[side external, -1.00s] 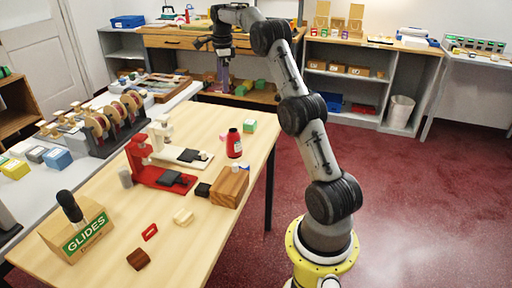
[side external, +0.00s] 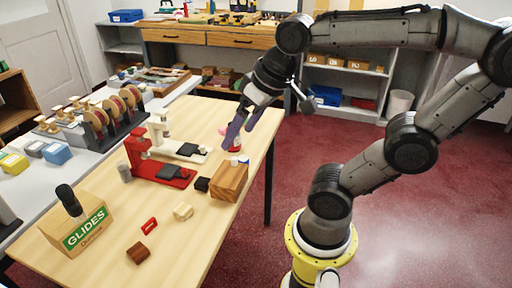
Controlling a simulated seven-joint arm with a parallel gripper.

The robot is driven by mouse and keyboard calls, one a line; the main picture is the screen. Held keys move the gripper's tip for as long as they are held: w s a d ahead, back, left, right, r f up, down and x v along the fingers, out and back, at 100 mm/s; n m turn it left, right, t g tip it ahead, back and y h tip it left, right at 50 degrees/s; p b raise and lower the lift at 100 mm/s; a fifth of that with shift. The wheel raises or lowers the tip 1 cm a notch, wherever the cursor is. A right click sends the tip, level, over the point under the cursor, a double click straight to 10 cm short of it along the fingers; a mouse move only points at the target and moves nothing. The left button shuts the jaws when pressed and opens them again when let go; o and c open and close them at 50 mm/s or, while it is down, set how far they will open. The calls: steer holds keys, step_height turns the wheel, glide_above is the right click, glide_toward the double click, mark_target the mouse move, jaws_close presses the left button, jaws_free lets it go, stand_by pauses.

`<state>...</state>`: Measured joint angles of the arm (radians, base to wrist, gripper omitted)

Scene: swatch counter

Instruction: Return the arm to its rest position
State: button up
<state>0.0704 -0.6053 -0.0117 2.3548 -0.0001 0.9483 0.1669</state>
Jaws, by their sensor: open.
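My gripper (side external: 238,136) hangs over the far right part of the wooden table (side external: 110,215), its two purple-grey fingers spread and pointing down to the left. Nothing shows between the fingers. A red bottle (side external: 236,147) is partly hidden behind the fingertips; I cannot tell whether they touch it. My arm rises from its yellow base at the right of the table, bends at the far right and reaches back left.
A red stand (side external: 160,172) and a white stand (side external: 178,150) are left of the gripper. A wooden block (side external: 229,181) sits at the table's right edge. A GLIDES box (side external: 78,232) stands at the front left. Shelves (side external: 345,80) line the back; the red floor at right is open.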

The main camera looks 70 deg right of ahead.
steer(key=s+f+n, duration=0.1)
steer(key=s+a+f+n, duration=0.1)
steer(key=s+f, duration=0.1)
steer(key=shift+s+a+n, duration=0.2)
steer(key=shift+s+n, duration=0.05)
steer(key=shift+n, duration=0.15)
